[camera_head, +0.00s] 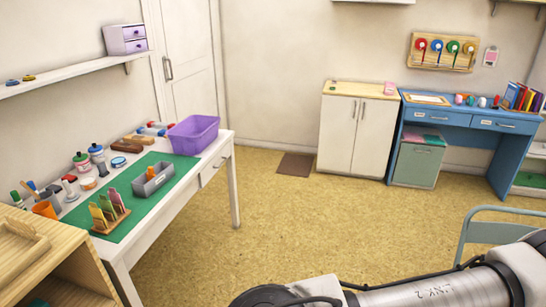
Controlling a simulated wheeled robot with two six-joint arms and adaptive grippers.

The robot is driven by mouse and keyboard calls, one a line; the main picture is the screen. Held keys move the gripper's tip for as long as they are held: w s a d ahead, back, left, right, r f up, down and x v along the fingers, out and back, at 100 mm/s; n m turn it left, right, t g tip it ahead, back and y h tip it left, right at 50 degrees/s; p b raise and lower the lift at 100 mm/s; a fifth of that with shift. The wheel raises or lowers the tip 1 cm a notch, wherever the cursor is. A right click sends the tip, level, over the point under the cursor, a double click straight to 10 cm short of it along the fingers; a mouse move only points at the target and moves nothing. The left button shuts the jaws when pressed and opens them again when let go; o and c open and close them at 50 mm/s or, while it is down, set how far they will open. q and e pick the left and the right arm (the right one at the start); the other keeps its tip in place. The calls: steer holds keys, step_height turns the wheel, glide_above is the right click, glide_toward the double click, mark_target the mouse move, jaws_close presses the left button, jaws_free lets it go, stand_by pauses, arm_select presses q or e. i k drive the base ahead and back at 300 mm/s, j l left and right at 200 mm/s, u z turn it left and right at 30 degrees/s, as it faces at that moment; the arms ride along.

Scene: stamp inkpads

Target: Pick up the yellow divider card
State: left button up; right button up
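A small wooden rack (112,222) stands on the green mat (150,208) on the white table at left. It holds three small upright coloured pieces, and the nearest one (97,215) looks yellow. They may be divider cards, but they are too small to be sure. A row of coloured upright books or cards (522,98) on the blue desk at the far right also shows some yellow. Neither gripper is in view; only part of my arm shows at the bottom right.
On the white table (222,152) stand a grey tray (153,182), a purple bin (194,134) and several bottles. A wooden cabinet (60,262) is at the lower left. A chair (500,228) stands at right. The middle floor (300,225) is clear.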

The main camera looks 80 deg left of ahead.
mark_target(97, 213)
steer(key=u, duration=3.95)
